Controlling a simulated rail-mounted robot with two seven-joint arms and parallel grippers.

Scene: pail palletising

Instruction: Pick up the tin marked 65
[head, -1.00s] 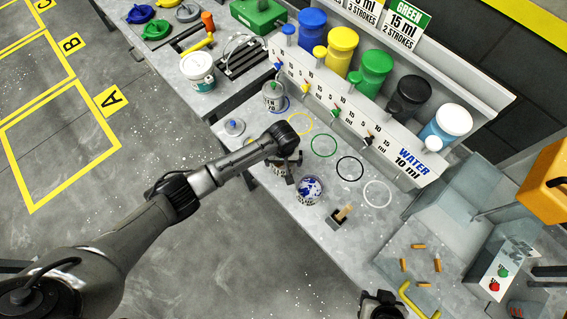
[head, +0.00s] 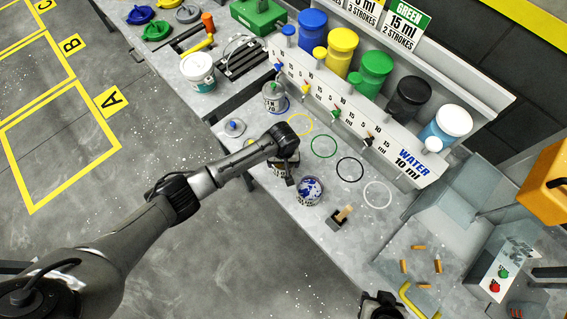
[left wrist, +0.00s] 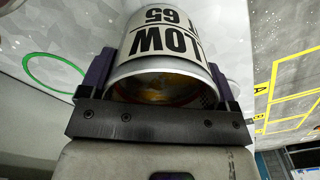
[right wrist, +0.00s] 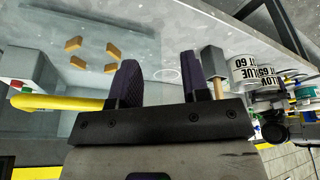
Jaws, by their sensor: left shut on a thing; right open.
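The tin marked 65 (left wrist: 160,45) fills the middle of the left wrist view, its label upside down there. My left gripper (left wrist: 163,80) is shut on it, one finger on each side. In the head view my left gripper (head: 286,160) covers most of the tin (head: 284,173), which is beside the open tin with blue and white contents (head: 309,190). I cannot tell whether the held tin touches the bench. My right gripper (right wrist: 160,80) is open and empty, low in the head view (head: 382,304).
A holder with a wooden-handled tool (head: 342,216) stands right of the blue-and-white tin. A lidded tin marked 70 (head: 275,98) and a loose lid (head: 235,127) are farther back. The dispenser row (head: 350,115) lines the bench's rear. Coloured rings mark clear bench spots.

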